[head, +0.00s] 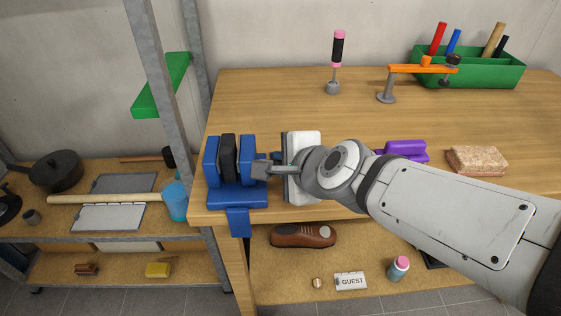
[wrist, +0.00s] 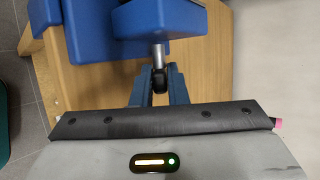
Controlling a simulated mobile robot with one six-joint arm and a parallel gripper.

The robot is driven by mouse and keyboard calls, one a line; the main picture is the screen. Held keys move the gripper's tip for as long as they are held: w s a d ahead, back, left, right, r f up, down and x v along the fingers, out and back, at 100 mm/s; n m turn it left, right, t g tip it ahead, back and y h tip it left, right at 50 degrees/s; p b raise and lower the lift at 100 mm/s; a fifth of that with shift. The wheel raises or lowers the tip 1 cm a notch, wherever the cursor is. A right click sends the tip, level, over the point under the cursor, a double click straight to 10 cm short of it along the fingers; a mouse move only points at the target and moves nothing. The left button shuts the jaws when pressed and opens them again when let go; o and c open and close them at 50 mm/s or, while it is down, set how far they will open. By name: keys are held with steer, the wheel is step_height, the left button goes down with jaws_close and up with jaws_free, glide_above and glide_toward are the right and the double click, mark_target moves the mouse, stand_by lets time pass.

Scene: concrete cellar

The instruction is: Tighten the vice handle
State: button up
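The blue vice (head: 238,196) is fixed at the left front edge of the workbench, with a black block (head: 228,158) between its jaws. In the wrist view, the blue vice jaw (wrist: 158,20) is at the top and a silver screw (wrist: 158,55) comes out of it towards me. The dark vice handle (wrist: 158,80) sits at the screw's end. My gripper (wrist: 160,78) has one finger on each side of the handle, and both fingers appear to touch it. In the head view, my gripper (head: 262,170) is at the vice's right side and hides the handle.
A white-topped item (head: 304,148) stands close behind my gripper. Purple item (head: 405,148) and brick (head: 476,159) lie right of it. An orange clamp (head: 408,69), a screwdriver (head: 337,52) and a green bin (head: 480,72) are at the back. A metal shelf post (head: 165,80) rises at left.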

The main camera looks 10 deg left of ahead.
steer(key=o, duration=0.4)
steer(key=shift+o, duration=0.2)
steer(key=shift+r, duration=0.1)
step_height(320, 180, up, 10)
steer(key=p, duration=0.8)
steer(key=shift+p, duration=0.35)
